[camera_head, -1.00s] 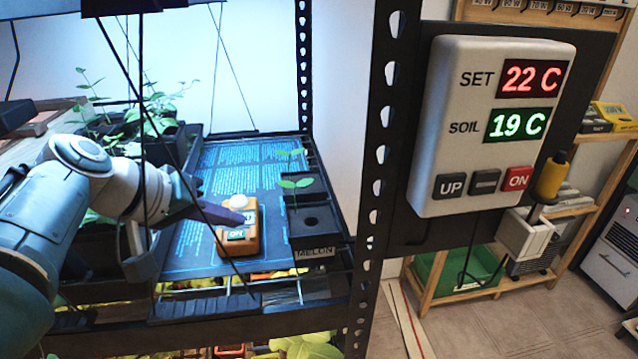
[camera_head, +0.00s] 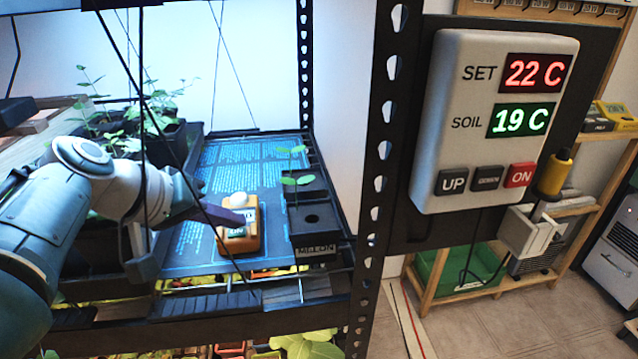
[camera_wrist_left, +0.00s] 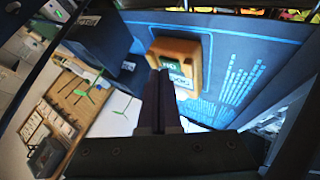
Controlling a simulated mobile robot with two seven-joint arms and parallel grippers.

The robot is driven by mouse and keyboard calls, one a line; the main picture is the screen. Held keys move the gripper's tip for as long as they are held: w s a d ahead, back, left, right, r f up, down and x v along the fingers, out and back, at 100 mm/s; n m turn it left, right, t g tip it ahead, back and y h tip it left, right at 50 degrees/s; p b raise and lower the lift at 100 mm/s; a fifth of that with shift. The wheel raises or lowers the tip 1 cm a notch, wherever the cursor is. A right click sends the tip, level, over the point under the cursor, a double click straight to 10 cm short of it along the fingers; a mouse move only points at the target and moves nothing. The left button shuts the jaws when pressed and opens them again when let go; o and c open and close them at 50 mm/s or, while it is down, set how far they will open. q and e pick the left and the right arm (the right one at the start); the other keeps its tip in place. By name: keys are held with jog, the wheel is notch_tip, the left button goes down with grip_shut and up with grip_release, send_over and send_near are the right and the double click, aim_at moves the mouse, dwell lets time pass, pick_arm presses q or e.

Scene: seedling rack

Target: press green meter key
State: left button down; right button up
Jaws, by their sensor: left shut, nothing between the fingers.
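The orange meter (camera_head: 252,241) lies on the dark blue sheet on the rack shelf, with a white round knob on its top end. Its green key (camera_head: 236,232) is at the near end, partly covered by my fingers. My left gripper (camera_head: 236,219) reaches in from the left, shut and empty, its tips over the meter close to the key. In the left wrist view the shut fingertips (camera_wrist_left: 160,74) are in front of the orange meter (camera_wrist_left: 190,48), beside its labelled key face. I cannot tell whether they touch the key. My right gripper is not in view.
A black rack post (camera_head: 378,180) stands right of the shelf. A controller box (camera_head: 455,130) reading SET 22 C and SOIL 19 C is mounted beyond it. A black seedling tray (camera_head: 312,235) is right of the meter. Thin dark cables cross before my arm.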

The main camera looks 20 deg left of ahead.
aim_at(232, 239)
pick_arm(q)
jog(key=shift+f, duration=0.25)
dwell(0.4)
jog(key=shift+r, duration=0.1)
jog(key=shift+r+p, duration=0.5)
jog(key=shift+p, duration=0.15)
notch_tip(232, 239, up, 6)
jog(key=p, duration=0.6)
